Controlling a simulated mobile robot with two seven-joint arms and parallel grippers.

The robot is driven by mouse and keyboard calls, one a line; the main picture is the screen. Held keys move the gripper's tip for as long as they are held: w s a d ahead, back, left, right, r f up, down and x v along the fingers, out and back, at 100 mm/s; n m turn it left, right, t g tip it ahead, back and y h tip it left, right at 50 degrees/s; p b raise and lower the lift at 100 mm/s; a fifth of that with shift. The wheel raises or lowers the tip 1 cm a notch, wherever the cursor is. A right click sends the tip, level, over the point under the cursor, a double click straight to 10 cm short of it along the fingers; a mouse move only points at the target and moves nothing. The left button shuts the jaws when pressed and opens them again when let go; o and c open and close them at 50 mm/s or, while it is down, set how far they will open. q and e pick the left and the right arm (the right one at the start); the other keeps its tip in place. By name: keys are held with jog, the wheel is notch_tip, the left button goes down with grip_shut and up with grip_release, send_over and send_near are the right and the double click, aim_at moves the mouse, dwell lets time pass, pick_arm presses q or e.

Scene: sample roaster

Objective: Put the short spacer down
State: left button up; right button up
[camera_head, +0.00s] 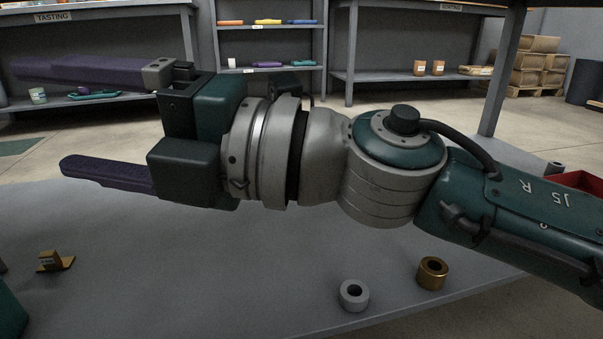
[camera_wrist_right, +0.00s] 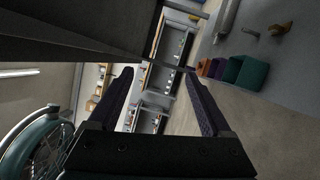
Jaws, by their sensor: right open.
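My right gripper (camera_head: 40,117) is open and empty, held above the table with its dark purple fingers pointing left. In the right wrist view its fingers (camera_wrist_right: 158,72) stand wide apart with nothing between them. Two ring-shaped pieces stand on the grey table below the right arm: a silver-grey ring (camera_head: 354,295) and a brass-coloured ring (camera_head: 432,272) to its right. Both are upright with the hole on top, apart from each other and from the gripper. I cannot tell which one is the short spacer.
A small brass bracket (camera_head: 55,261) stands on the table (camera_head: 230,270) at the left. A red tray (camera_head: 577,182) and a small dark grey ring (camera_head: 555,168) are at the right, behind my arm. Shelves stand at the back.

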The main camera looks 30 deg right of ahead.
jog(key=w+d+f+m+t+h, duration=0.1)
jog(key=d+f+m+t+h, duration=0.15)
jog(key=d+m+h, duration=0.7)
jog(key=d+f+m+t+h, duration=0.2)
jog(key=d+m+t+h, duration=0.35)
jog(key=m, duration=0.65)
jog(key=s+d+f+m+g, duration=0.2)
jog(key=s+f+m+g, duration=0.2)
jog(key=s+f+g, duration=0.3)
jog(key=s+d+f+m+g, duration=0.2)
jog(key=s+f+g, duration=0.6)
jog(key=s, duration=0.8)
jog(key=shift+d+f+m+h, duration=0.4)
jog(key=shift+f+m, duration=0.1)
jog(key=shift+m, duration=0.35)
